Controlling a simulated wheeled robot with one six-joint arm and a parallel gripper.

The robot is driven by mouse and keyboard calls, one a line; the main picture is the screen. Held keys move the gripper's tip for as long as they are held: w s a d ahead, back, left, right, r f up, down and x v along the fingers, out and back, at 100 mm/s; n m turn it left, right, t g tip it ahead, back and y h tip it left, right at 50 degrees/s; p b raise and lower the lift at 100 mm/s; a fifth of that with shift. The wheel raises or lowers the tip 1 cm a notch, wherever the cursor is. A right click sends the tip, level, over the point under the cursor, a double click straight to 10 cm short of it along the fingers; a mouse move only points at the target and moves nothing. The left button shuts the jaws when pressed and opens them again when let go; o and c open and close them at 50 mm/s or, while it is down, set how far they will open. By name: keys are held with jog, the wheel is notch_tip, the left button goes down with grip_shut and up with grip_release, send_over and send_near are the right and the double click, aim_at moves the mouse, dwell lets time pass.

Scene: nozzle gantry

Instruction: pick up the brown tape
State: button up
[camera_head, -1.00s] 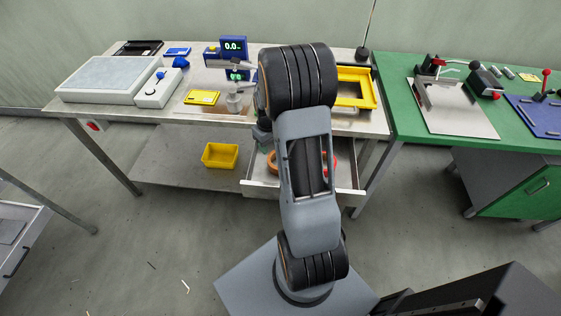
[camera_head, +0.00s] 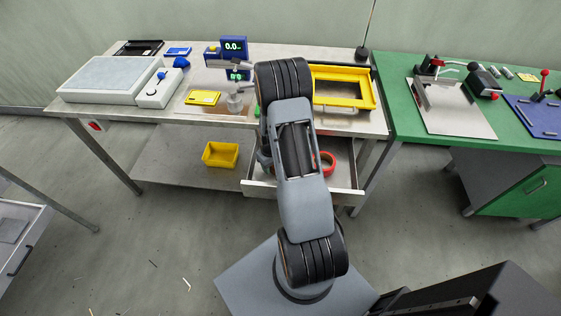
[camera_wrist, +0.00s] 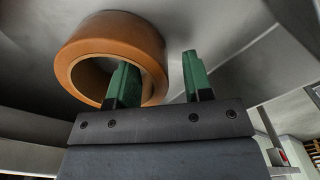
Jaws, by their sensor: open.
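The brown tape (camera_wrist: 108,34) is an orange-brown ring, large in the wrist view at upper left. My gripper (camera_wrist: 158,68) is open, with two green fingers. The left finger overlaps the ring's hole and the right finger is just outside the ring, so the ring's right wall shows between them. I cannot tell whether the left fingertip is inside the hole, and no grip shows. In the head view, my arm hides the tape and the gripper over the open drawer (camera_head: 346,197).
A red ring (camera_head: 327,163) lies in the drawer, right of my arm. On the table above stand a yellow frame (camera_head: 345,104), a blue display stand (camera_head: 233,58) and a yellow box (camera_head: 203,97). A yellow bin (camera_head: 221,155) sits on the lower shelf. A green table (camera_head: 400,103) adjoins at right.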

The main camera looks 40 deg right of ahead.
jog(key=shift+f, duration=0.3)
grip_shut()
dwell(0.3)
